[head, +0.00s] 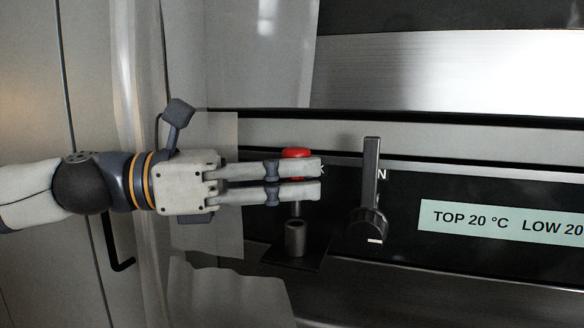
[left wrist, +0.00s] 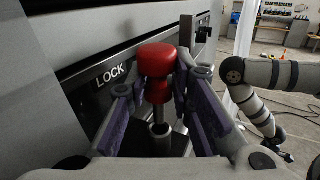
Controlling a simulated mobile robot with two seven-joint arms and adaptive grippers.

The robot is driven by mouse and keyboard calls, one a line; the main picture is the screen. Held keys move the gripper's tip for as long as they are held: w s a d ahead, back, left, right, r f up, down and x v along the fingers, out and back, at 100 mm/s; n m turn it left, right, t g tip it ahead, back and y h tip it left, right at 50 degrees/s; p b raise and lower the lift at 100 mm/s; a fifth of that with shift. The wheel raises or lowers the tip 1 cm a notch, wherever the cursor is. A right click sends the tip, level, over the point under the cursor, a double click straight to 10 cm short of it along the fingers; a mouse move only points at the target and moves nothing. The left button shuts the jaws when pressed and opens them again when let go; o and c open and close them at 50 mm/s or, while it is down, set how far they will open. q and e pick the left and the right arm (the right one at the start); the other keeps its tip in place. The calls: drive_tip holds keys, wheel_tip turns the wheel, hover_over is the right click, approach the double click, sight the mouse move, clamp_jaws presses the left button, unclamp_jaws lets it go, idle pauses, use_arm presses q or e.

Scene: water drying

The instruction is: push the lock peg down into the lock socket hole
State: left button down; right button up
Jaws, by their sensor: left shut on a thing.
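The lock peg has a red knob (head: 297,153) and a thin metal shaft (head: 296,209). Its red head (left wrist: 156,60) also shows in the left wrist view. My left gripper (head: 318,178) comes in from the left, with its fingers level and shut on the peg below the knob. The peg looks upright. The lock socket, a short dark cylinder (head: 295,238) on a small bracket, stands right below the peg; it also shows in the left wrist view (left wrist: 161,135). The shaft's lower end meets the socket's mouth; I cannot tell how deep it reaches.
A dark knob with an upright lever (head: 371,190) is just right of my fingertips. A display (head: 505,220) is further right on the black panel. The LOCK label (left wrist: 111,76) is beside the peg. My right arm (left wrist: 262,88) stands apart; its gripper (left wrist: 283,152) is small and dark.

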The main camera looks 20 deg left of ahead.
use_arm(q)
drive_tip(key=shift+f+b, duration=0.45)
drive_tip(key=shift+f, duration=1.7)
use_arm(e)
drive_tip(key=shift+s+f+g, duration=0.3)
drive_tip(key=shift+s+f, duration=0.3)
drive_tip(key=shift+s, duration=0.05)
use_arm(q)
drive_tip(key=c, duration=1.3)
unclamp_jaws()
drive_tip(key=shift+c, duration=0.2)
drive_tip(key=v, duration=1.2)
